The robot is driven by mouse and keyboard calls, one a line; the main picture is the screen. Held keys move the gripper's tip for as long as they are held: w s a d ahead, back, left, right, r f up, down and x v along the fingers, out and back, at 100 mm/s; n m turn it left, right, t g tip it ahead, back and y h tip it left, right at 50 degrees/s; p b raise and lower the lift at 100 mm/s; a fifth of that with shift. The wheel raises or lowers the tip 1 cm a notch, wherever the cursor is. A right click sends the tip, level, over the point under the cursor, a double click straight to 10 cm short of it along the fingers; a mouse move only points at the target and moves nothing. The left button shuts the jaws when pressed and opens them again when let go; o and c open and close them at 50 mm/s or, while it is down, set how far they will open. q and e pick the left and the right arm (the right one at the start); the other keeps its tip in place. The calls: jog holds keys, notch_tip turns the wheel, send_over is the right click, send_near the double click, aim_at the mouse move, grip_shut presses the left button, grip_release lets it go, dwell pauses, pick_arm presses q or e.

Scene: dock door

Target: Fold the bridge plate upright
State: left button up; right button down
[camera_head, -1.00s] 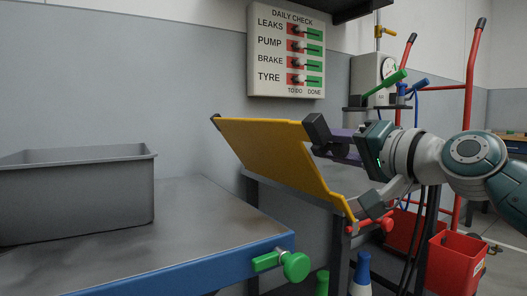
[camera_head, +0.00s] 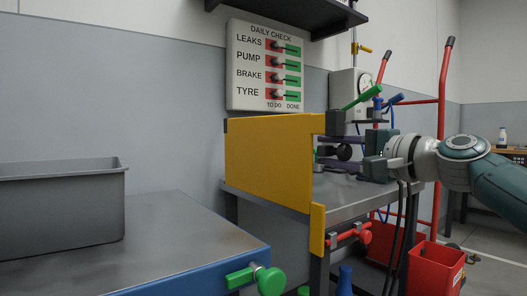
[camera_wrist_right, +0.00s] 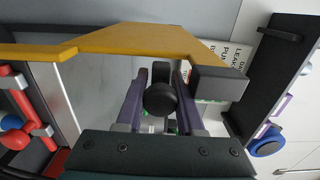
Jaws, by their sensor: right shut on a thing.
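The yellow bridge plate (camera_head: 272,160) stands nearly upright at the near edge of the right-hand grey table, its broad face toward the left. It also shows in the right wrist view (camera_wrist_right: 140,40), across the top. My right gripper (camera_head: 328,152) reaches in from the right behind the plate. Its purple fingers are shut on a round black knob (camera_wrist_right: 160,100) on the plate's back side. A dark block (camera_head: 338,123) sits at the plate's upper right corner. My left gripper is not in view.
A grey bin (camera_head: 62,212) stands on the blue-edged table (camera_head: 190,262) with a green knob (camera_head: 270,280). A red handle (camera_head: 350,236) is below the plate's lower corner. A checklist board (camera_head: 268,66) hangs behind. A red hand truck (camera_head: 440,130) and red bucket (camera_head: 432,268) stand right.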

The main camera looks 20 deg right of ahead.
dwell(0.4)
jog(key=c, duration=0.6)
grip_release()
jog(key=shift+d, duration=0.1)
jog(key=shift+o, duration=0.2)
jog(key=shift+s+d, duration=0.1)
jog(key=shift+s, duration=0.2)
jog(key=p+v, duration=0.2)
jog(key=v, duration=0.6)
jog(key=shift+p, duration=0.35)
jog(key=shift+s+d, duration=0.2)
jog(key=shift+s, duration=0.4)
